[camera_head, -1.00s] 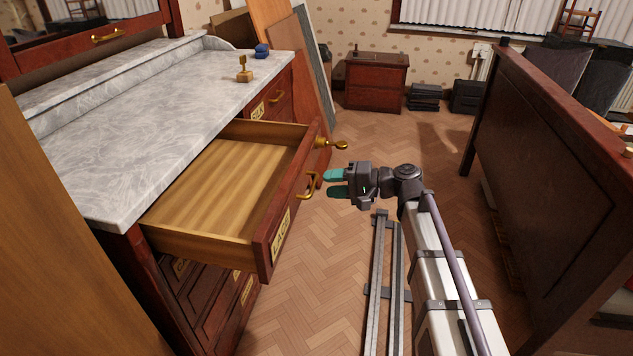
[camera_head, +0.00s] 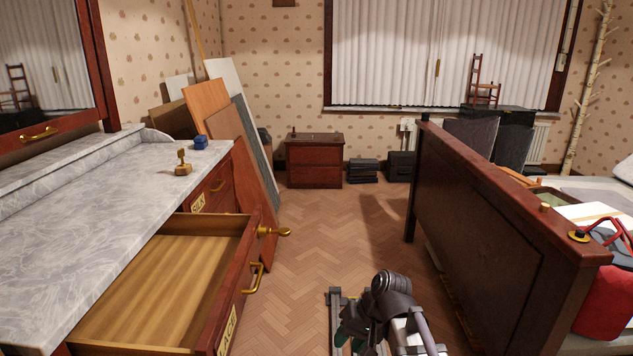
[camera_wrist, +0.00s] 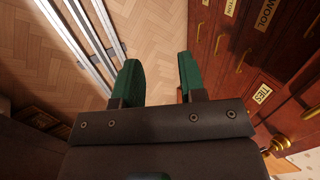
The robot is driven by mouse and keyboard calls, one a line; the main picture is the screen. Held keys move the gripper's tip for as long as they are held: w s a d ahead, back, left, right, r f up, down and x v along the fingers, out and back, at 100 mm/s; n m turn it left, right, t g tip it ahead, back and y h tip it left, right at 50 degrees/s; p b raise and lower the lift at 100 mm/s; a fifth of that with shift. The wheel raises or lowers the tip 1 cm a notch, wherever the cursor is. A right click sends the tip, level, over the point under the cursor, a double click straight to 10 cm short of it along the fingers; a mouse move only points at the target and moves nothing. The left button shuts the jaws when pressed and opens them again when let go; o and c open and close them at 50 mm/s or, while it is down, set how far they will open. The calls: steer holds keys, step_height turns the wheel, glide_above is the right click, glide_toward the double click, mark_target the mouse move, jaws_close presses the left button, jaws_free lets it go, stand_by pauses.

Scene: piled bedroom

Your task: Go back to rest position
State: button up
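My gripper (camera_head: 352,338) is low at the bottom of the head view, folded close to my arm over the floor, to the right of the open drawer (camera_head: 160,268). In the wrist view its two green fingers (camera_wrist: 160,85) stand apart with nothing between them, only floor behind. The drawer is pulled out from the marble-topped dresser (camera_head: 100,200), and the part of it in view is empty. Its brass handle (camera_head: 254,278) is clear of my gripper.
A brass stamp-like object (camera_head: 183,165) and a blue object (camera_head: 201,142) sit on the marble top. A dark wooden bed footboard (camera_head: 480,220) stands on the right. Boards (camera_head: 232,125) lean beyond the dresser.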

steer(key=s+d+r+h+p, duration=0.1)
steer(key=s+d+h+p, duration=0.3)
steer(key=s+d, duration=0.5)
step_height(320, 180, up, 24)
steer(key=w+d+h+p, duration=0.1)
steer(key=p, duration=2.1)
steer(key=shift+p, duration=0.4)
